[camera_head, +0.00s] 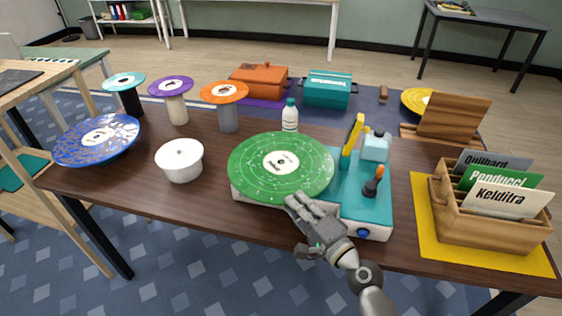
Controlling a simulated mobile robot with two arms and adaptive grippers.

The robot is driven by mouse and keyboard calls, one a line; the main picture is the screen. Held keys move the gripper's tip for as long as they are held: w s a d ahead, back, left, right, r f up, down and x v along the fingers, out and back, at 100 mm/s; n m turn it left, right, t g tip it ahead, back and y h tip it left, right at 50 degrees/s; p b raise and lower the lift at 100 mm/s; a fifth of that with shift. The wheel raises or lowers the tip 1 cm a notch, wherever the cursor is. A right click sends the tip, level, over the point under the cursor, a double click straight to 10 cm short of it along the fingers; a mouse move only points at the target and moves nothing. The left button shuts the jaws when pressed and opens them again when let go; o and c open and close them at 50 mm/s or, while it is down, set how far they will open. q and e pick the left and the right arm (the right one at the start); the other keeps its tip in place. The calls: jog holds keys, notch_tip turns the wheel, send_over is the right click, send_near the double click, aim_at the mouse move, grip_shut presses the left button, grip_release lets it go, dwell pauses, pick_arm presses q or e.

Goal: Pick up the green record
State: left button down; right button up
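The green record (281,182), with a white label, lies over the left part of a teal and white turntable (353,210). My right gripper (307,206) is at the record's front edge, over the front of the turntable. Its fingertips overlap the rim in the picture; I cannot tell if they touch or grip it. The gripper's own body hides the gap between its fingers. My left gripper is not in view.
Right of the record stand the turntable's yellow arm (352,139) and a black and orange knob (373,182). A white bowl (180,160) and a blue record (97,139) are left. A white bottle (290,116) stands behind. A wooden sleeve box (478,228) is right.

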aim_at(287, 192)
jog(key=p+x, duration=0.1)
jog(key=x, duration=0.4)
jog(key=shift+s+a+r, duration=0.1)
jog(key=shift+r, duration=0.05)
grip_shut()
